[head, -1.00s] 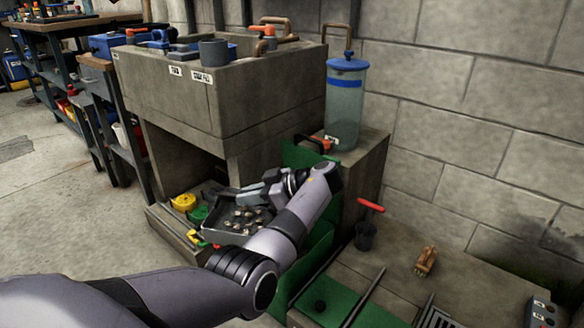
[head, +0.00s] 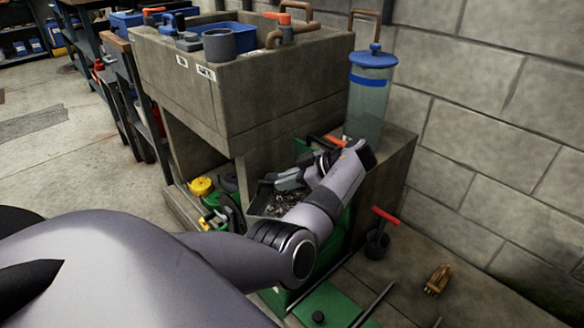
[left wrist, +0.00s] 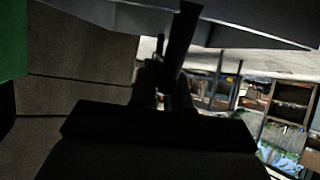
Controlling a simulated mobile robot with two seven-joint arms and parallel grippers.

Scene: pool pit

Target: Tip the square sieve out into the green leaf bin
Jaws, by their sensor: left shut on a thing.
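The square sieve (head: 262,206) is a dark, shallow tray with pale and brown bits in it. It hangs in front of the stone sink unit, partly hidden by my left arm. My left gripper (head: 287,181) is shut on the sieve at its far edge. In the left wrist view the gripper (left wrist: 165,85) is very dark. Green upright walls (head: 342,232), apparently the leaf bin, show behind and beside my arm. My arm hides most of them, and the bin's opening cannot be made out. My right gripper is not in view.
A stone sink (head: 245,95) stands behind. A clear blue-lidded canister (head: 368,100) stands on a stone ledge at right. A yellow item (head: 201,187) sits low at left. A dark pot with a red handle (head: 377,243) and a wooden brush (head: 437,280) are on the floor.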

